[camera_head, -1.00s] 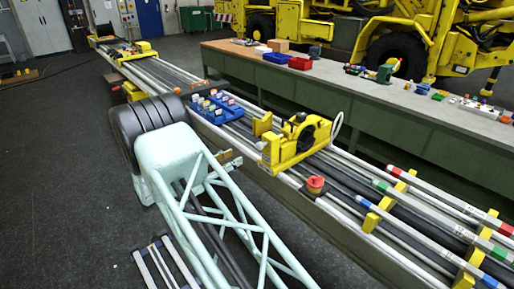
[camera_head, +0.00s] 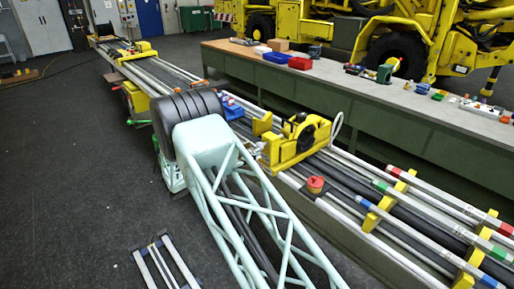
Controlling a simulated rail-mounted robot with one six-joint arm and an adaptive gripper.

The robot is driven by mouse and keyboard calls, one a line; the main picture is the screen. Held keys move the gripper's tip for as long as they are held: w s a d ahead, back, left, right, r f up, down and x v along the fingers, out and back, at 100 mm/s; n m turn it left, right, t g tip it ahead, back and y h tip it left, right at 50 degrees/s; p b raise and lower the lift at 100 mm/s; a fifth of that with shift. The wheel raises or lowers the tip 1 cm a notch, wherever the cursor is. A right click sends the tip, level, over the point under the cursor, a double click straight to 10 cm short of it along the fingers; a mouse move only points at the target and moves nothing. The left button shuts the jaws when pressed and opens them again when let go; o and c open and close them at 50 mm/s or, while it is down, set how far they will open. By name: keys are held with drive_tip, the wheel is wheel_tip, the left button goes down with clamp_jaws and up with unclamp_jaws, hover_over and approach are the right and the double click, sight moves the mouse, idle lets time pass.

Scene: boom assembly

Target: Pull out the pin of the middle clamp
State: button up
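A yellow clamp (camera_head: 296,142) with a round black part stands across the long boom at the centre right. I take it for the middle clamp; a thin pale loop rises at its right side. Its pin cannot be made out clearly. A red round knob (camera_head: 315,185) sits on the boom just in front of it. Another yellow clamp (camera_head: 140,49) is at the far end of the boom. My pale teal lattice arm with its black ribbed sleeve reaches up the middle, left of the clamp. My gripper cannot be made out; the arm hides what lies behind it.
A blue rack (camera_head: 232,107) on the boom is partly hidden by my arm. Yellow brackets (camera_head: 380,213) hold coloured-banded tubes at the right. A long green workbench (camera_head: 400,136) with bins runs behind. A small frame (camera_head: 163,263) lies on the open floor at left.

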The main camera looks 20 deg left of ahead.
sight(257, 146)
drive_tip(key=shift+x, duration=2.05)
drive_tip(key=shift+c, duration=0.3)
